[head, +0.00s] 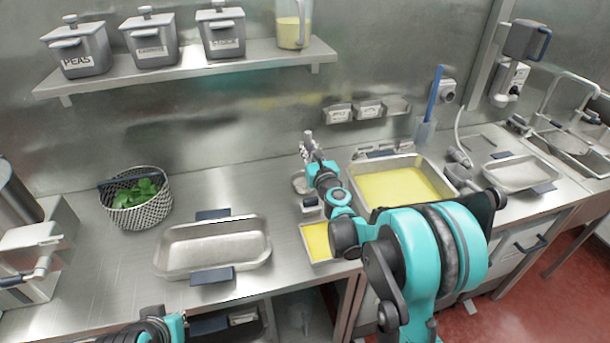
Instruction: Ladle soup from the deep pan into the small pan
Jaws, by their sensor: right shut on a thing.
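The deep pan (443,180) sits in the counter right of centre and holds yellow soup (398,187). The small pan (316,258) is at the front of the counter, left of my right forearm, and also shows yellow soup. My right gripper (307,150) is above the counter behind the small pan, left of the deep pan. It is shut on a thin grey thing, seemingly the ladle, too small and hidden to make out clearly. A round grey piece (300,184) shows just below it. Only a part of my left arm shows at the bottom edge; its gripper is out of view.
An empty metal tray (163,262) and a basket of greens (157,212) stand on the left. Another tray (520,175) is on the right. A shelf (190,66) with lidded containers and a jug (292,22) hangs behind. Bare counter lies around the left tray.

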